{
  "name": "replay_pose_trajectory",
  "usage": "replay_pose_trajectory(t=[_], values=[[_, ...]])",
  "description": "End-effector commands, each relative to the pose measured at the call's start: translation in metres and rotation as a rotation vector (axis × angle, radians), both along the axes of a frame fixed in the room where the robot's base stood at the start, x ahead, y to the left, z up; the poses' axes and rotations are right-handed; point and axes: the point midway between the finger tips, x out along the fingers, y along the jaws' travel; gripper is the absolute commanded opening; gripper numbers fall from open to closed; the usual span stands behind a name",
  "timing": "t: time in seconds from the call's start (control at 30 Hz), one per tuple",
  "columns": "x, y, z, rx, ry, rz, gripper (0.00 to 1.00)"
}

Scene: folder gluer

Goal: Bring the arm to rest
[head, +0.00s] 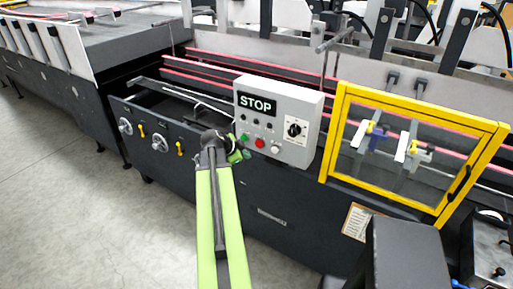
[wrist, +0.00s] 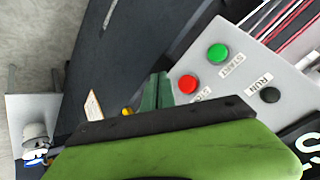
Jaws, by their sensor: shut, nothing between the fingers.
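My arm (head: 222,215), lime green, reaches forward from the bottom of the head view. My gripper (head: 238,155) is at its far end, just below the left part of the grey control box (head: 306,109). In the wrist view its dark green fingers (wrist: 157,92) are together, with nothing seen between them. They appear beside the red button (wrist: 188,84); I cannot tell whether they touch the box. The green START button (wrist: 217,54) and the black RUN button (wrist: 270,95) also show. The box's display (head: 257,102) reads STOP.
Right of the box stands a yellow-framed clear guard (head: 335,135). Handwheels (head: 159,143) and yellow handles line the dark machine side on the left. Red belts (head: 215,75) run behind. The grey floor (head: 70,220) at the left is clear.

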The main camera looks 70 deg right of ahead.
Motion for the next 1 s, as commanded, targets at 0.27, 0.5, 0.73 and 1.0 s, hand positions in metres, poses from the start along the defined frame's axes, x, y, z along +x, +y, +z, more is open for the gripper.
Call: replay_pose_trajectory(t=[0.27, 0.5, 0.73, 1.0], values=[[0.0, 0.0, 0.0, 0.0, 0.0, 0.0, 0.0], [0.0, 0.0, 0.0, 0.0, 0.0, 0.0, 0.0], [0.032, 0.011, 0.0, 0.0, -0.001, 0.048, 0.0], [0.22, 0.126, -0.003, 0.016, -0.016, 0.362, 0.0]])
